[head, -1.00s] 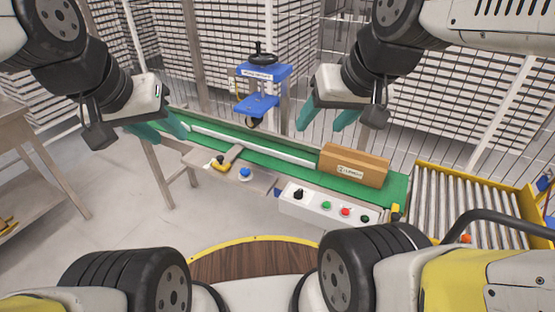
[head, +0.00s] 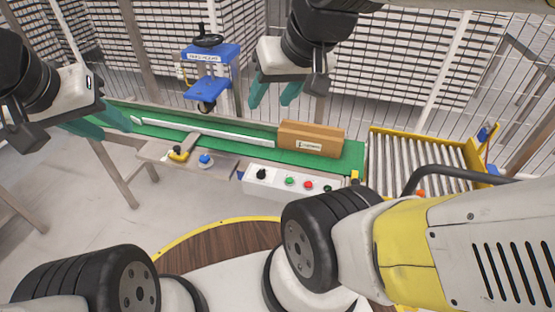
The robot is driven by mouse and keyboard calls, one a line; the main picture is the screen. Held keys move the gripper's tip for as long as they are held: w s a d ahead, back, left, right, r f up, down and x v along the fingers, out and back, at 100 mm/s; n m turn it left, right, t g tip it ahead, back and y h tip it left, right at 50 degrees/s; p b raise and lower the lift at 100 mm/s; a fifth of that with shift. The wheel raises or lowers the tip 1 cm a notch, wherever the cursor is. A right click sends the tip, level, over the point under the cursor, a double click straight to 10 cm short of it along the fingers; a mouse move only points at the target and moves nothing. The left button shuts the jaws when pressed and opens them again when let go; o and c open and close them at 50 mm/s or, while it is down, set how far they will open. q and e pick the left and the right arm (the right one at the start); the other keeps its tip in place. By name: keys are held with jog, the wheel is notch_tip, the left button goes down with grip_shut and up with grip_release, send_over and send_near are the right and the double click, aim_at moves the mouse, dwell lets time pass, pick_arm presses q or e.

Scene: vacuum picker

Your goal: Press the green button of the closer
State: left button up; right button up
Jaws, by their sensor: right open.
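A white control box (head: 277,182) stands at the front edge of the green conveyor. Its face carries a black knob (head: 261,174), a green button (head: 289,181), a red button (head: 308,185) and a dark button (head: 328,188). A brown carton (head: 310,139) sits on the green belt (head: 345,160) behind the box. My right gripper (head: 273,94) is open and empty, above and behind the conveyor, left of the carton and apart from the buttons. My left gripper (head: 104,122) has its teal fingers apart near the conveyor's left end, holding nothing visible.
A blue press-like machine (head: 208,92) with a black handwheel stands behind the belt. A blue button (head: 205,160) and a yellow-and-black switch (head: 179,154) sit on a side shelf. A yellow-framed roller conveyor (head: 425,155) is at the right. Wire fencing closes the back.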

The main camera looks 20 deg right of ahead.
grip_shut()
dwell(1.4)
